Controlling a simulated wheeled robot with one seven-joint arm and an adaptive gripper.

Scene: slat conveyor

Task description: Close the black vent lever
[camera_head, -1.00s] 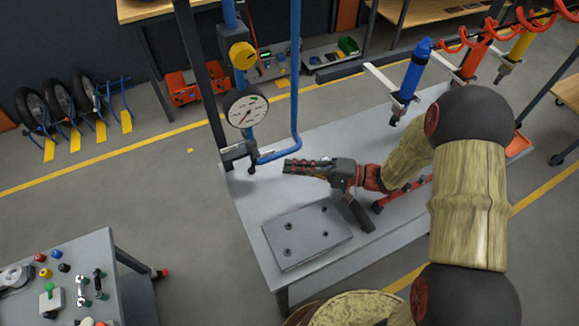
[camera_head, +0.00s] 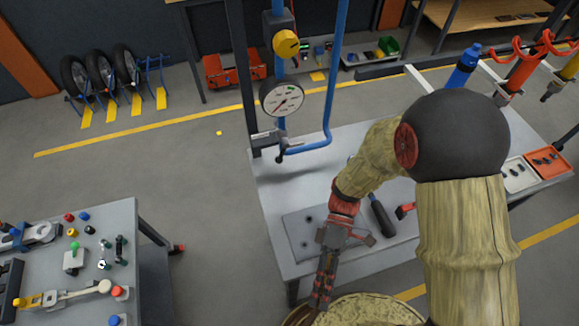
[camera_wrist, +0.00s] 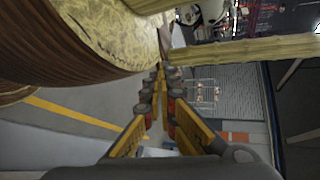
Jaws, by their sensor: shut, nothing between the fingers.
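A small black lever (camera_head: 281,152), which looks like the vent lever, hangs at the lower end of the blue pipe, below the round white gauge (camera_head: 283,98). It points down and slightly to the left; its exact setting is too small to tell. My gripper (camera_head: 320,303) is at the table's front edge, well apart from the lever, and points toward the bottom of the picture. Its fingers (camera_wrist: 160,72) are together with nothing between them in the wrist view. The lever cannot be made out in the wrist view.
A grey plate (camera_head: 296,232) and a black-handled tool (camera_head: 382,215) lie on the grey workbench (camera_head: 290,183). A yellow knob (camera_head: 286,43) sits above the gauge. A second table (camera_head: 125,225) with small parts stands at left. Open floor lies between the tables.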

